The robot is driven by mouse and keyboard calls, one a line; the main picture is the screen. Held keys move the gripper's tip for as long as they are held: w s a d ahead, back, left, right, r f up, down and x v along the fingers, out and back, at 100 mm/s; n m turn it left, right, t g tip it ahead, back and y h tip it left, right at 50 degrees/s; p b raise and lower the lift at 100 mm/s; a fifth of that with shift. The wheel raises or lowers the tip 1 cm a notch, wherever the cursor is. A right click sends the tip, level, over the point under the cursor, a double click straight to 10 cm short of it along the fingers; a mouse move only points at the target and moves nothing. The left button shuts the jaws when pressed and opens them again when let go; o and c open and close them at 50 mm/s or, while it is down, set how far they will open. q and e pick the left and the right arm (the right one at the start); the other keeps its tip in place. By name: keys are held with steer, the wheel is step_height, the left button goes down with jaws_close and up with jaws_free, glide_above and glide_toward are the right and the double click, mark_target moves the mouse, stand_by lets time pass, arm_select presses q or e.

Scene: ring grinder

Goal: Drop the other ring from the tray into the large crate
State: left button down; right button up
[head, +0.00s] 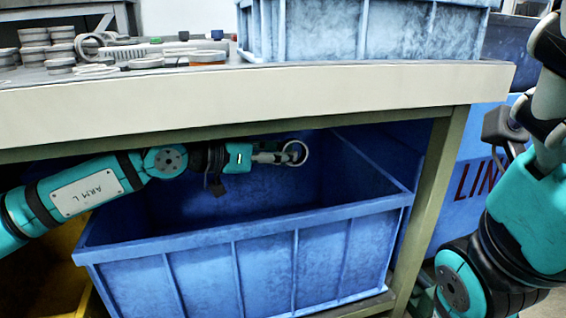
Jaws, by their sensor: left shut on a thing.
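A metal ring (303,146) is held in the tips of my left gripper (284,156), which is shut on it. The left arm reaches in from the left, below the table top. The gripper and ring are over the open top of the large blue crate (265,262), near its back right part. The crate stands under the table. Its inside is dark and its floor is hidden by the front wall. My right arm shows at the right edge, but its gripper is out of view.
The table top's thick front edge (250,92) runs above the left arm. A green table leg (428,205) stands right of the crate. A blue tray (365,30) and several grey round parts (33,38) lie on the table. A yellow bin (45,275) stands at the lower left.

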arm_select(q)
steer(key=shift+r+p, duration=0.2)
steer(key=shift+p, duration=0.1)
steer(key=shift+n+g+p, duration=0.3)
steer(key=shift+n+p, duration=0.3)
steer(key=shift+p, duration=0.25)
steer(key=shift+f+n+g, duration=0.1)
steer(key=shift+n+g, duration=0.2)
steer(key=c, duration=1.3)
jaws_free()
steer(key=shift+o, duration=0.5)
steer(key=o, duration=1.2)
steer(key=shift+s+p, duration=0.1)
steer(key=shift+p, duration=0.2)
